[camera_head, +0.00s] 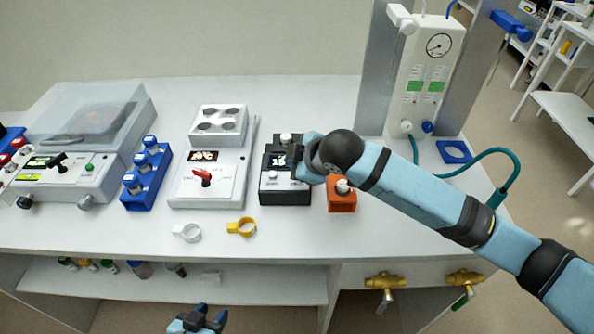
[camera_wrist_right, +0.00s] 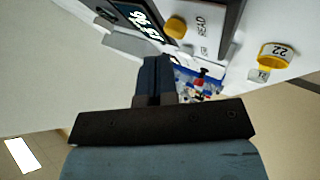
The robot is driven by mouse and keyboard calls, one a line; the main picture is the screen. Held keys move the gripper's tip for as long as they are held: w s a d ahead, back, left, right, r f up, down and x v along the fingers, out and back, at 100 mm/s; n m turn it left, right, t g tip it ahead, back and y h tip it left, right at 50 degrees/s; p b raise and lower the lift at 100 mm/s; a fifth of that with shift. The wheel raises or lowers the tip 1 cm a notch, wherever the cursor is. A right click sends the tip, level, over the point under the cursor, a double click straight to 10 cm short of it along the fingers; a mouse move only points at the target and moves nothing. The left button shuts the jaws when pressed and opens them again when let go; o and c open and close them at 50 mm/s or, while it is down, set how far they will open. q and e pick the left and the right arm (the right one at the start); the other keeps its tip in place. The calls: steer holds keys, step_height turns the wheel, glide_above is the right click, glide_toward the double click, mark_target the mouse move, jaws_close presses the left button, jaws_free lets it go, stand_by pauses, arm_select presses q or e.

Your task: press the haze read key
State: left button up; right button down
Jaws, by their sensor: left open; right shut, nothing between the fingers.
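In the right wrist view a tan key (camera_wrist_right: 175,27) sits beside lettering that looks like READ, near a lit display (camera_wrist_right: 140,20). My left gripper (camera_head: 200,320) is open, low in front of the bench.
An orange block (camera_head: 342,203) stands just right of the meter. A white hotplate-like device (camera_head: 208,180) and a blue vial rack (camera_head: 146,178) stand to the left. White (camera_head: 187,232) and yellow (camera_head: 241,228) rings lie in front. Brass valves (camera_head: 385,283) are below the bench edge.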

steer(key=shift+r, duration=0.25)
step_height(320, 180, up, 5)
steer(key=p, duration=0.5)
steer(key=shift+f+p, duration=0.15)
steer(key=shift+p, duration=0.2)
steer(key=shift+f, duration=0.1)
